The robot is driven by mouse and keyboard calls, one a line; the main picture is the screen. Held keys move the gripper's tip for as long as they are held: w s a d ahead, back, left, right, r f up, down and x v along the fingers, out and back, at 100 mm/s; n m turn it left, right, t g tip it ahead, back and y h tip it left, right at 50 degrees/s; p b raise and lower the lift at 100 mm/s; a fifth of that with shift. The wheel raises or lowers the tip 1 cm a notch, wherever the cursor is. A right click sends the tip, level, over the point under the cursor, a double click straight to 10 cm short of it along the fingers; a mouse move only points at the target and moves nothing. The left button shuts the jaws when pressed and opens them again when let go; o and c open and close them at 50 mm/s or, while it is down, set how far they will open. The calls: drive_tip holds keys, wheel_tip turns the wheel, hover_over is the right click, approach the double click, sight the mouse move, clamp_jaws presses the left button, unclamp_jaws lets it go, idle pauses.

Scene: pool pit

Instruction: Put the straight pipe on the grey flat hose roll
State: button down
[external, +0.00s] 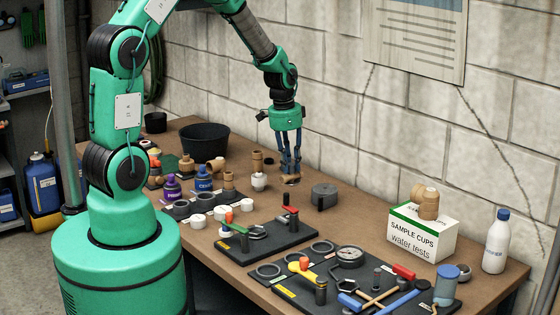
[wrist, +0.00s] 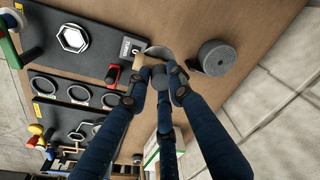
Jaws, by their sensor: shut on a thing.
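My gripper (external: 291,172) hangs over the table, left of and a little behind the grey flat hose roll (external: 324,195).
A black board (external: 268,240) with valves lies in front of the roll, and another board (external: 350,280) holds tools and a gauge. Brown fittings and bottles crowd the left. The sample cups box (external: 422,237) and a white bottle (external: 496,243) stand right. Bare table surrounds the roll.

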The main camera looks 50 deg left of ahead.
drive_tip(key=shift+f, duration=1.2)
hover_over(322, 189)
drive_tip(key=shift+d+f, duration=0.1)
drive_tip(key=shift+f, duration=0.65)
drive_tip(key=shift+f, duration=1.75)
drive_tip(key=shift+f, duration=0.15)
drive_tip(key=c, duration=1.6)
unclamp_jaws()
drive_tip(key=shift+o, duration=0.3)
